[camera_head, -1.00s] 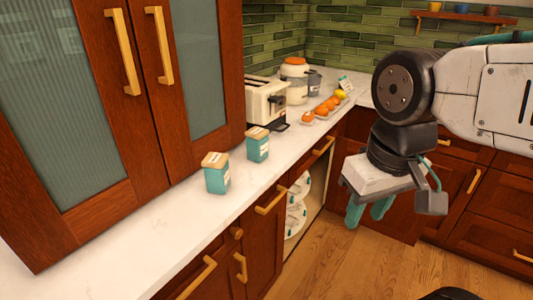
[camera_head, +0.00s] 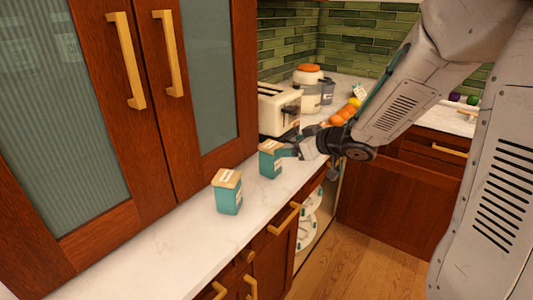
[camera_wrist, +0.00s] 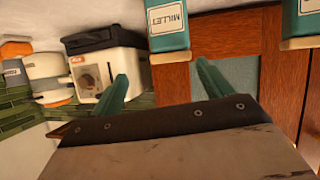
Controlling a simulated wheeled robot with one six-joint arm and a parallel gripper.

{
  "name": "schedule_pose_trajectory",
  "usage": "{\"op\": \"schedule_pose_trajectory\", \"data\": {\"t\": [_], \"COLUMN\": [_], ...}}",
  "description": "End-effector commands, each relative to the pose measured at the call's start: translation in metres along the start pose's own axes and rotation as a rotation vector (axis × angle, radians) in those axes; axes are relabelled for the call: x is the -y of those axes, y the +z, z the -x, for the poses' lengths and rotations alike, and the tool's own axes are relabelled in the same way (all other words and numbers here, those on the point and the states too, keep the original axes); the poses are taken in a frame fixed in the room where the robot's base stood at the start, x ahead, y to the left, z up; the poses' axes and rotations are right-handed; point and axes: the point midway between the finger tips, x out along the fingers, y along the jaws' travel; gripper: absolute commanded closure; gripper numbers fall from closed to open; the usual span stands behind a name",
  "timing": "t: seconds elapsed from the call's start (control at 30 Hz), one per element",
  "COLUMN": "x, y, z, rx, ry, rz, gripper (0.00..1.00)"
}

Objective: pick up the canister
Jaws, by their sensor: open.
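Two teal canisters with wooden lids and white labels stand upright on the counter. The far canister (camera_head: 270,159) is near the toaster, and the near canister (camera_head: 228,192) is to its left. My gripper (camera_head: 296,149) is open at the right side of the far canister; touching or not, I cannot tell. In the wrist view, the far canister (camera_wrist: 168,26) reads MILLET and appears upside down. It lies beyond and between my two teal fingertips (camera_wrist: 162,73), with nothing gripped. The near canister (camera_wrist: 304,18) is partly cut off at the upper right.
A cream toaster (camera_head: 278,108) stands just behind the far canister. An orange-lidded jar (camera_head: 307,88) and orange fruits (camera_head: 344,115) are farther back. Tall wooden cabinets (camera_head: 150,110) rise at the left. The white counter (camera_head: 150,250) is bare in front of the near canister.

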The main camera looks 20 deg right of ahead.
Motion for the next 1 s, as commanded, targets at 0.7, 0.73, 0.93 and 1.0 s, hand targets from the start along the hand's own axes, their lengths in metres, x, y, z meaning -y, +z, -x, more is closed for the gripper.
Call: {"op": "schedule_pose_trajectory", "data": {"t": [0.7, 0.73, 0.93, 1.0], "x": [0.025, 0.025, 0.025, 0.025], "y": [0.003, 0.003, 0.002, 0.002], "z": [-0.074, -0.077, -0.087, -0.087], "rx": [-0.060, -0.060, -0.060, -0.061], "ry": [-0.153, -0.152, -0.149, -0.148], "rz": [-0.025, -0.025, -0.025, -0.025], "gripper": [0.21, 0.21, 0.21, 0.21]}}
